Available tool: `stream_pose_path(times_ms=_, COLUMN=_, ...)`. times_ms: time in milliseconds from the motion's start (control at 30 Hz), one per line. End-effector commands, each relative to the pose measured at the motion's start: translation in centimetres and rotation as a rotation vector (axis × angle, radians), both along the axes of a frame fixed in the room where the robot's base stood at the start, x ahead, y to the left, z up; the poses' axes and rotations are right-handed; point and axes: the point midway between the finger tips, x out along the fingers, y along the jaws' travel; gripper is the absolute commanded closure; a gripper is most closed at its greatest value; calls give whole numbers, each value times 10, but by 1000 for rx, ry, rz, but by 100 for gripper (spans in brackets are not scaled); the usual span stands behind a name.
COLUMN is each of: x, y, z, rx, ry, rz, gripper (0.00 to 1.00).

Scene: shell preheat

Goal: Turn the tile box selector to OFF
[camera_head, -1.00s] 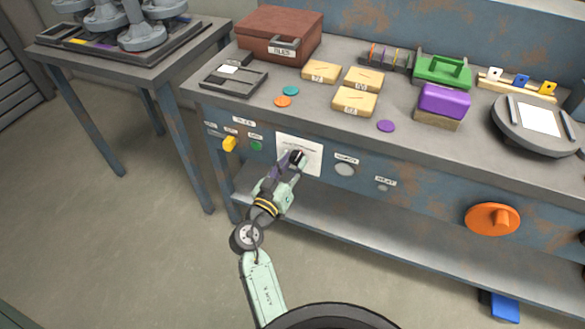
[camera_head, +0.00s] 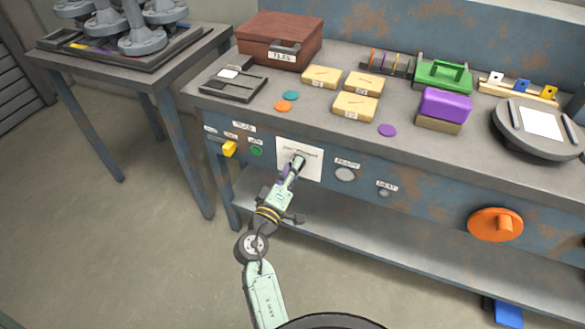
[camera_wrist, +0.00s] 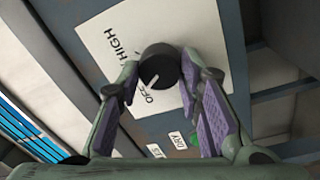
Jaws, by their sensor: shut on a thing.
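The selector is a round black knob (camera_wrist: 158,66) on a white panel (camera_wrist: 108,38) with the printed words HIGH and OFF. In the wrist view its white pointer line points down-left, towards the word OFF. My gripper (camera_wrist: 161,72) is shut on the knob, with a purple-padded finger on each side of it. In the head view my gripper (camera_head: 296,163) reaches the white panel (camera_head: 312,172) on the bench front and hides most of the knob. The brown tile box (camera_head: 262,42) sits closed on the bench top above.
The bench edge lies just above my gripper, and a lower shelf (camera_head: 390,235) runs below.

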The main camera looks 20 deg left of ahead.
Motion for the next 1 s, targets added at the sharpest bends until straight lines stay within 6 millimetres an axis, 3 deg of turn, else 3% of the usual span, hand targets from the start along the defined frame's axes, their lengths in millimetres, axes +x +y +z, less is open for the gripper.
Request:
stream_pose_path(times_ms=400, x=1, y=0, z=2, rx=-194, ry=3, rz=0, gripper=95)
stream_pose_path(times_ms=967, x=1, y=0, z=1, rx=-225, ry=4, rz=-1, gripper=95)
stream_pose_path(times_ms=1000, x=1, y=0, z=1, rx=-225, ry=4, rz=-1, gripper=66)
